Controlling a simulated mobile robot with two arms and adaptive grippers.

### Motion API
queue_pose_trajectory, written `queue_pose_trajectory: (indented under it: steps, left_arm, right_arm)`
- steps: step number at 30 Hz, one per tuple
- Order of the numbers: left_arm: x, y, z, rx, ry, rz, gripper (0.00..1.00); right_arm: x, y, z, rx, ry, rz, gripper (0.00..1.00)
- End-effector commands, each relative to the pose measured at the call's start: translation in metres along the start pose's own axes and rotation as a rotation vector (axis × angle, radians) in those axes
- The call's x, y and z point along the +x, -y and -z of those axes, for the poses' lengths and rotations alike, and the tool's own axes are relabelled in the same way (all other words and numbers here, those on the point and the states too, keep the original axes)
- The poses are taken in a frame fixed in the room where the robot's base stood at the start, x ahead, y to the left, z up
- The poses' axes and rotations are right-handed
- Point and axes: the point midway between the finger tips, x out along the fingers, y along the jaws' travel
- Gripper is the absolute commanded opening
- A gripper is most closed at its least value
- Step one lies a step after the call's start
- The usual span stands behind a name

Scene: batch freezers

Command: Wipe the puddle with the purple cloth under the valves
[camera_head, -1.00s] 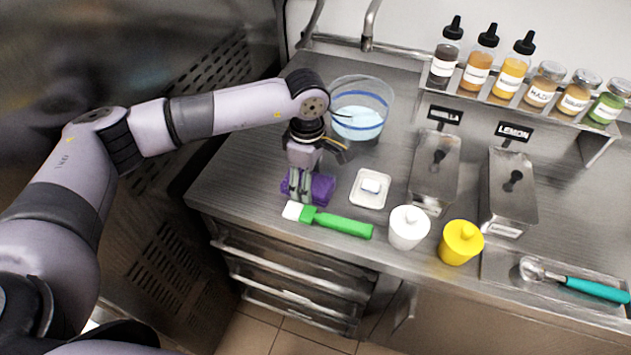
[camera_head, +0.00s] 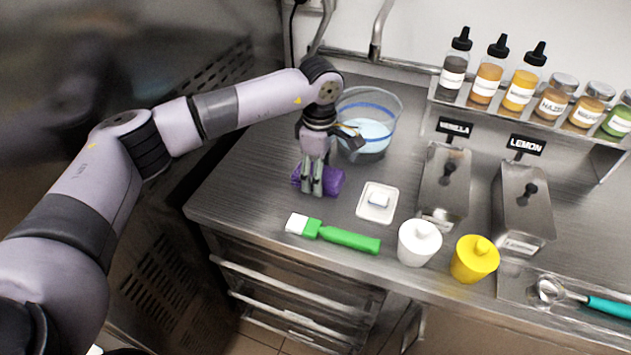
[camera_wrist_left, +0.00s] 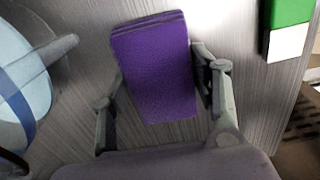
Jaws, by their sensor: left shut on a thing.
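The purple cloth (camera_head: 332,182) is a folded, thick block at the left of the steel counter, between the clear bucket and the green brush. My left gripper (camera_head: 315,190) points down and is shut on the purple cloth. In the left wrist view the purple cloth (camera_wrist_left: 155,70) sits between the two fingers of the gripper (camera_wrist_left: 160,85). I cannot tell whether the cloth touches the counter or is just above it. No valves and no clear puddle show in these views. My right gripper is not in view.
A clear bucket (camera_head: 392,108) with bluish liquid stands close behind the gripper. Steel containers (camera_head: 445,195) and a bottle shelf (camera_head: 520,115) fill the right.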

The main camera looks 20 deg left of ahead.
Motion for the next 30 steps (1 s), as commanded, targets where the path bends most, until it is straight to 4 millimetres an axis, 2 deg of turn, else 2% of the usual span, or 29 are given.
queue_pose_trajectory:
  steps: [6, 12, 24, 30]
  left_arm:
    - [0.002, -0.016, 0.0, 0.0, 0.0, 0.0, 0.34]
    - [-0.001, -0.018, 0.0, 0.001, -0.001, 0.0, 0.34]
    - [0.002, 0.013, 0.0, 0.002, -0.001, 0.0, 0.34]
    - [0.003, 0.021, -0.001, 0.001, -0.001, 0.002, 0.34]
  right_arm:
    - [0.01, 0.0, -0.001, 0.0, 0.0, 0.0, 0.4]
    - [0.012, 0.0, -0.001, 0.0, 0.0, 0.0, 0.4]
    - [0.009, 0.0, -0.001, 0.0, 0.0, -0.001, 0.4]
    - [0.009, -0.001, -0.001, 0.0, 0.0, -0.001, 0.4]
